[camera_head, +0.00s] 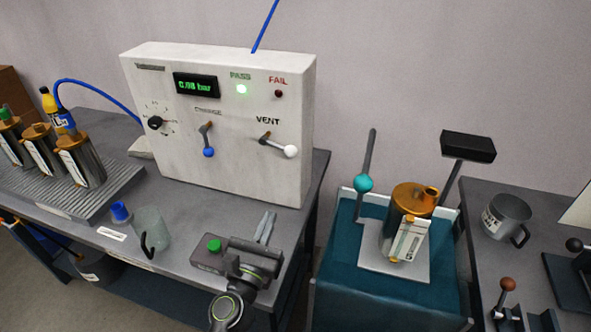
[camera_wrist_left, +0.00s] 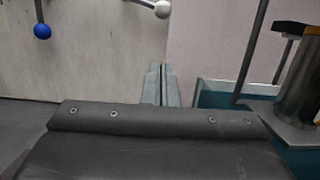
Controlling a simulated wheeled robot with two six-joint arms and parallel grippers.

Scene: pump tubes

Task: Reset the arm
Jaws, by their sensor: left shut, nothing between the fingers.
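My left gripper (camera_head: 266,228) is over the right front part of the grey bench, in front of the white tester box (camera_head: 215,120). Its fingers are shut with nothing between them, and they also show in the left wrist view (camera_wrist_left: 161,84). The gripper is apart from both levers. My right gripper is not in view.
A metal pump with an orange top (camera_head: 408,215) stands on the teal cart (camera_head: 340,270), right of the gripper. Several similar cylinders stand on a ribbed tray (camera_head: 120,178) at left. A green button box (camera_head: 209,255) and a clear cup (camera_head: 152,228) are near the gripper.

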